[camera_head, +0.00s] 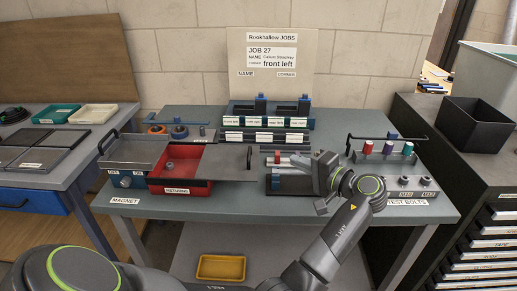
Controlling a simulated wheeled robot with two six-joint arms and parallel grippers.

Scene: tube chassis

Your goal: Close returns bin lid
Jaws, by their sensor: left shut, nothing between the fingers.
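The red returns bin (181,188), labelled RETURNS, stands on the left half of the grey workbench. Its left part is open, and a small grey part (170,166) shows inside. A flat dark grey panel (226,163), which looks like its lid, lies over the bin's right side and juts out beyond it to the right. My left gripper (325,207) is to the right of the panel, apart from it, above the bench near the blue fixture. It is shut and empty. Its fingertips are small and partly hard to make out. My right gripper is not in view.
A grey tray with a black handle (137,153) sits left of the bin. A blue fixture with red and white parts (290,184) is beside my left gripper. Labelled racks (265,137) stand behind. A bolt rack (384,170) is at right. A yellow tray (221,268) lies below.

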